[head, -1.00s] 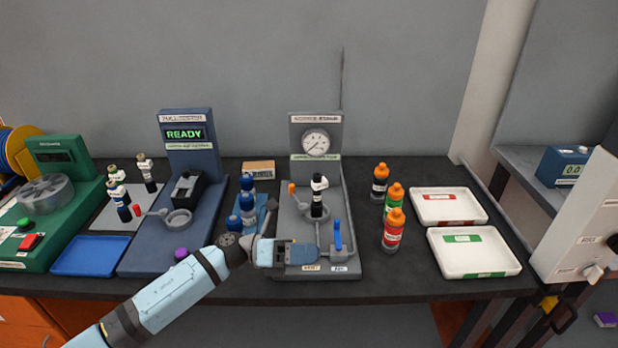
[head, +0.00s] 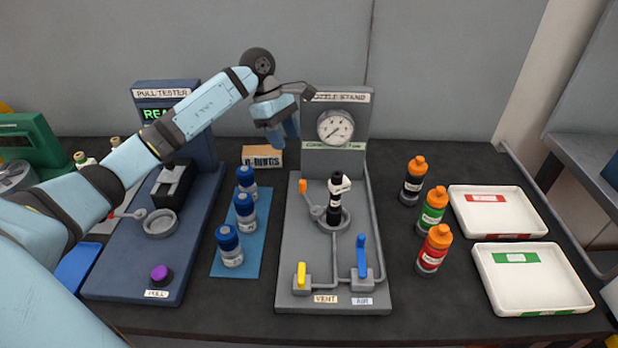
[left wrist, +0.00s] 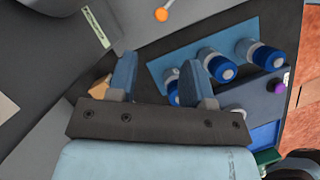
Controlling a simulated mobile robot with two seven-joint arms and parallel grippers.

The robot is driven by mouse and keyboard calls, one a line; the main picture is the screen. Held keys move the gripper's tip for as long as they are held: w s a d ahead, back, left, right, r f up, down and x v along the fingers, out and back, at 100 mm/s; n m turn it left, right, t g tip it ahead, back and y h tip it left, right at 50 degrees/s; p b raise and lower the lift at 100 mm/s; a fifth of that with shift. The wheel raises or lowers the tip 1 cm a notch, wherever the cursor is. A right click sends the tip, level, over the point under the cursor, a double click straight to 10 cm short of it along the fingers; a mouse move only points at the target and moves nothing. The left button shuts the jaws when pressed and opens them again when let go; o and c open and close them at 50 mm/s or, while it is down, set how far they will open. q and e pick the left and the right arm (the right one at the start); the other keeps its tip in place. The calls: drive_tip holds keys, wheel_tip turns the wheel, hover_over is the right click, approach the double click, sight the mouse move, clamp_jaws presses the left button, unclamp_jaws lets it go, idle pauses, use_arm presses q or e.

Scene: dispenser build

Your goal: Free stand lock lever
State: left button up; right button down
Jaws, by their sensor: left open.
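The grey nozzle stand (head: 298,240) stands mid-table with a pressure gauge at its back. Its lock lever (head: 303,187), with an orange knob, rises at the left of a ring-shaped clamp. A black-and-white nozzle (head: 336,200) stands upright in that clamp. My left gripper (head: 287,140) is raised at the back left of the stand, apart from the lever, fingers pointing down. In the left wrist view its two blue fingers (left wrist: 162,75) are apart with nothing between them. The orange knob (left wrist: 162,14) shows beyond them, near the top edge. My right gripper is not in view.
Yellow (head: 301,274) and blue (head: 361,257) valve levers stand at the stand's front. Three blue-capped bottles (head: 229,247) on a blue mat stand to its left, an O-rings box (head: 262,157) behind. Orange-capped bottles (head: 433,250) and two white trays (head: 530,280) are on the right.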

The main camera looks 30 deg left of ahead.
sight(302, 181)
use_arm(q)
drive_tip(key=p+x, duration=0.1)
drive_tip(key=x, duration=1.2)
drive_tip(key=shift+s+d+f, duration=0.1)
drive_tip(key=shift+f, duration=0.2)
clamp_jaws()
